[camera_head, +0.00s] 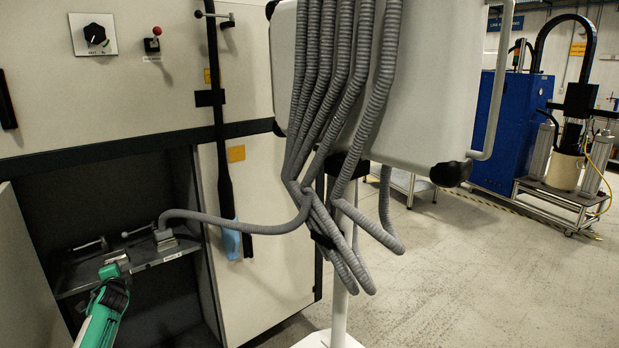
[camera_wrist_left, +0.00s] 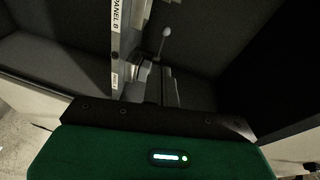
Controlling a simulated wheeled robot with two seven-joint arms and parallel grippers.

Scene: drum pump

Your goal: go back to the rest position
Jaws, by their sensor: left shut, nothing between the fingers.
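My left gripper (camera_head: 116,264) is at the lower left of the head view, at the end of my green arm. It is shut and holds nothing. It is at the opening of the dark cabinet (camera_head: 45,217), close to the front edge of a grey shelf panel (camera_head: 150,257). Whether it touches the panel cannot be told. My right gripper is in neither view.
A grey hose (camera_head: 235,226) runs from a connector on the panel to a hose bundle (camera_head: 330,120) hanging on a white stand (camera_head: 341,300). An open cabinet door (camera_head: 265,280) is right of the opening. Open floor (camera_head: 470,270) lies at the right, before a blue cabinet (camera_head: 515,125).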

